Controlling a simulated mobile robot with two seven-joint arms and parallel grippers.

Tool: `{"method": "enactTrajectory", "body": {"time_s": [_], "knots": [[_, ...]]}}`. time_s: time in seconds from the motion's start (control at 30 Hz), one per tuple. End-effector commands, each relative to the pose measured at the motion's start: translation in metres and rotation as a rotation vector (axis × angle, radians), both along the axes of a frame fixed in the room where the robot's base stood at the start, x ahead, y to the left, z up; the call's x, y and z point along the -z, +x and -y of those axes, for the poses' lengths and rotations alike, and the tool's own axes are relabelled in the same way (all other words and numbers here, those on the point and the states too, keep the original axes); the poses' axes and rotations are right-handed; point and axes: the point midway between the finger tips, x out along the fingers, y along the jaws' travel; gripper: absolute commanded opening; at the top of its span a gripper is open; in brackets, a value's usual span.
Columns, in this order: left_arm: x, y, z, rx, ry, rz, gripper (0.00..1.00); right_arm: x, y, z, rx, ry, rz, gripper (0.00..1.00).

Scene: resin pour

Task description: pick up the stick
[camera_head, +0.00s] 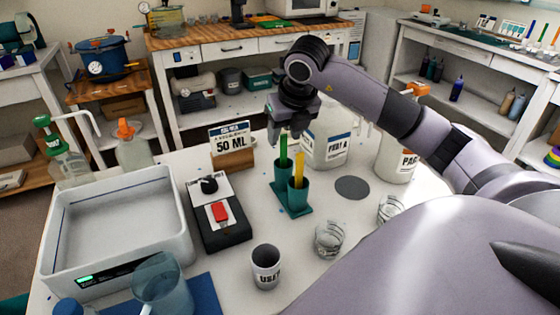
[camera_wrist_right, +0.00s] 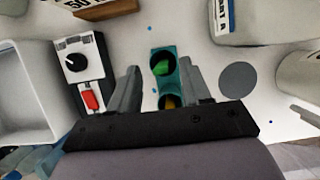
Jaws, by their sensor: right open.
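A green stick (camera_head: 283,150) and a yellow stick (camera_head: 299,168) stand upright in separate cups of a teal holder (camera_head: 293,209) on the white table. My right gripper (camera_head: 284,134) is over the holder, pointing down, close to the top of the green stick. In the right wrist view its two fingers (camera_wrist_right: 160,92) are spread and empty, one on each side of the holder. That view also shows the green stick (camera_wrist_right: 162,67) and the yellow stick (camera_wrist_right: 169,102), the latter partly cut off by the gripper body. My left gripper is not in view.
A white jug (camera_head: 325,147) stands close behind the holder. A "50 ML" sign (camera_head: 231,142) and a black box with a red switch (camera_head: 221,230) are to the left. A grey cup (camera_head: 265,267) and clear cups (camera_head: 329,238) stand in front. A grey disc (camera_head: 352,187) lies right.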

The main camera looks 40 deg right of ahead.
Motion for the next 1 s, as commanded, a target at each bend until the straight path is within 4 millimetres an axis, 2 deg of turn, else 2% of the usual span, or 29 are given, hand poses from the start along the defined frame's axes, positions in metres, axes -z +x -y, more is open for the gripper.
{"method": "enactTrajectory", "body": {"time_s": [0.3,0.6,0.63,0.77,1.0], "knots": [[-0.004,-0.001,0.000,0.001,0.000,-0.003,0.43,0.042,0.013,0.005,-0.001,0.002,-0.001,0.48],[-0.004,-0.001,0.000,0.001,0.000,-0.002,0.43,0.048,0.015,0.006,-0.001,0.000,0.001,0.48],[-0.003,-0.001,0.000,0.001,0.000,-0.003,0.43,0.048,0.015,0.006,-0.001,0.000,0.001,0.45],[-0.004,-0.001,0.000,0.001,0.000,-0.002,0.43,0.047,0.015,0.006,-0.001,0.000,0.001,0.02],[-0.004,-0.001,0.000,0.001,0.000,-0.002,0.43,0.047,0.015,0.006,-0.002,0.001,0.001,0.00]]}}
